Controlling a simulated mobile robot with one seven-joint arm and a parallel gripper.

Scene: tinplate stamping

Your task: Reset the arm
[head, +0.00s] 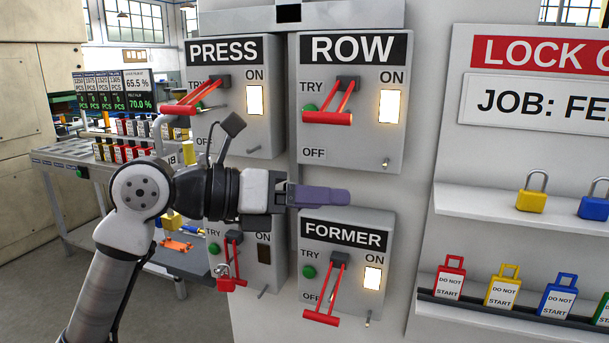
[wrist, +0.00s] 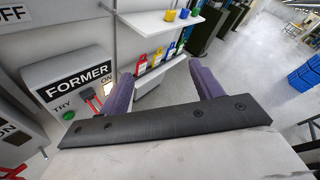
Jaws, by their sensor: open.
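My gripper (head: 320,195) is in front of the switch panels, pointing right, just above the FORMER box (head: 345,227) in the head view. In the wrist view my gripper (wrist: 160,88) shows its two purple fingers spread apart with nothing between them. My arm crosses the left half of the head view and hides most of the label of the lower left box (head: 263,278).
The PRESS box (head: 260,135) and ROW box (head: 353,155) hang above, with red levers and lit ON windows. At right, shelves hold a yellow padlock (head: 531,201), a blue padlock (head: 594,207) and several DO NOT START tags. A cart (head: 75,160) stands at left.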

